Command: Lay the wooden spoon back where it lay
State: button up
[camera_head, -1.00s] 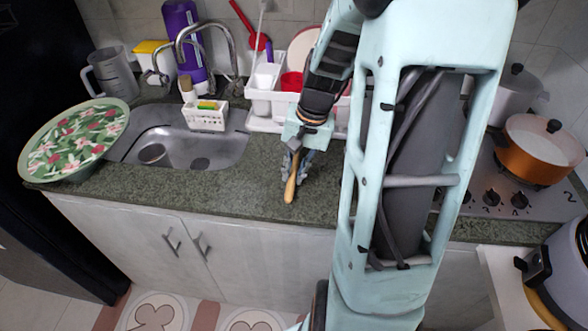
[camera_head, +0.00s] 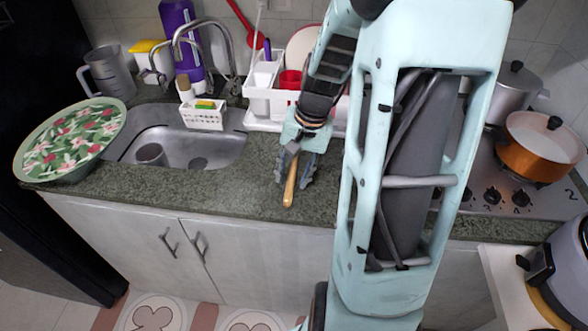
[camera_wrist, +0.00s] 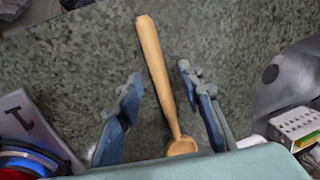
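The wooden spoon (camera_head: 290,187) lies on the green speckled countertop (camera_head: 235,190), its handle pointing toward the front edge. In the wrist view the spoon (camera_wrist: 155,68) shows its handle at the top and its bowl at the bottom, close to my gripper's body. My gripper (camera_head: 295,182) is open above the counter, with one finger on each side of the spoon. In the wrist view there are gaps between the fingers of my gripper (camera_wrist: 160,78) and the handle. Part of the spoon's bowl is hidden by my gripper.
The sink (camera_head: 190,145) is to the left, with a white sponge basket (camera_head: 203,118) at its rim. A white dish rack (camera_head: 262,100) stands behind my gripper. The orange pot (camera_head: 545,150) is on the stove at right. The counter's front strip is clear.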

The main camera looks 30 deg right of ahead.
notch_tip(320, 180, up, 12)
jog(key=s+d, duration=0.1)
jog(key=d, duration=0.1)
jog(key=shift+s+f, duration=0.15)
dwell(0.4)
